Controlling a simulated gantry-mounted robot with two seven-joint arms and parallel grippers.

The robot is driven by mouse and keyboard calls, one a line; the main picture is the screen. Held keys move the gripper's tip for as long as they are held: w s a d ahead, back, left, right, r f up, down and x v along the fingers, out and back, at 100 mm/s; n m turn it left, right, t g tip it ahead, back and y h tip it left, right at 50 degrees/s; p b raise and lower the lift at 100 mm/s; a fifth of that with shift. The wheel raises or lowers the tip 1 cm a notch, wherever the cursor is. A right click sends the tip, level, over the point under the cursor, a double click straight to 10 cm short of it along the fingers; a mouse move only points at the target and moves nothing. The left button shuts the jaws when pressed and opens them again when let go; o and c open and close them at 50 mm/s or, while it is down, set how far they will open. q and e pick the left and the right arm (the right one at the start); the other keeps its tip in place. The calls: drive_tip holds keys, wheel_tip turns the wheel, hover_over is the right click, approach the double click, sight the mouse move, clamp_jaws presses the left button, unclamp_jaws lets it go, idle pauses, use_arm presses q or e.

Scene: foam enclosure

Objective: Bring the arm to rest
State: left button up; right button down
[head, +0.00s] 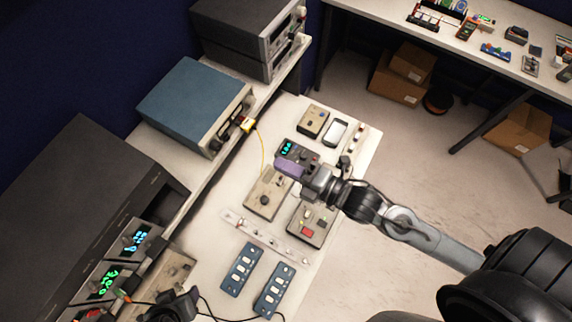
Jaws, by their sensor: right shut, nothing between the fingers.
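My right arm comes in from the lower right and reaches over the white bench (338,187). My right gripper (284,166) is shut and empty, its purple-grey fingers pointing left. It is above the panel modules, in front of a dark module with a lit cyan display (287,147) and close to a beige module with a black knob (264,200). I cannot tell the height of the fingers above them.
Beside the arm lie a grey module with a red button (306,228) and two blue switch strips (241,270). Instruments, including a blue-topped one (192,98), stand on the left shelf. A yellow cable (263,150) hangs down. Floor (400,150) is open to the right.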

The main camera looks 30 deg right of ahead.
idle(0.4)
wheel_tip(320, 180, up, 5)
drive_tip(key=m+h+p, duration=0.1)
drive_tip(key=m+p, duration=0.1)
drive_tip(key=p, duration=0.2)
drive_tip(key=s+d+f+m+g+h+p, duration=0.2)
drive_tip(key=s+d+f+m+g+h, duration=0.1)
drive_tip(key=m, duration=0.6)
drive_tip(key=s+d+f+m+g+h+p, duration=0.1)
drive_tip(key=s+d+f+m+g+h, duration=0.2)
drive_tip(key=s+f+m+g, duration=0.3)
drive_tip(key=s+m+g, duration=0.2)
drive_tip(key=m, duration=0.2)
drive_tip(key=shift+d+f+g+h+p, duration=0.15)
drive_tip(key=shift+d+g+h+p, duration=0.15)
drive_tip(key=shift+d+h+p, duration=0.1)
drive_tip(key=shift+s, duration=0.1)
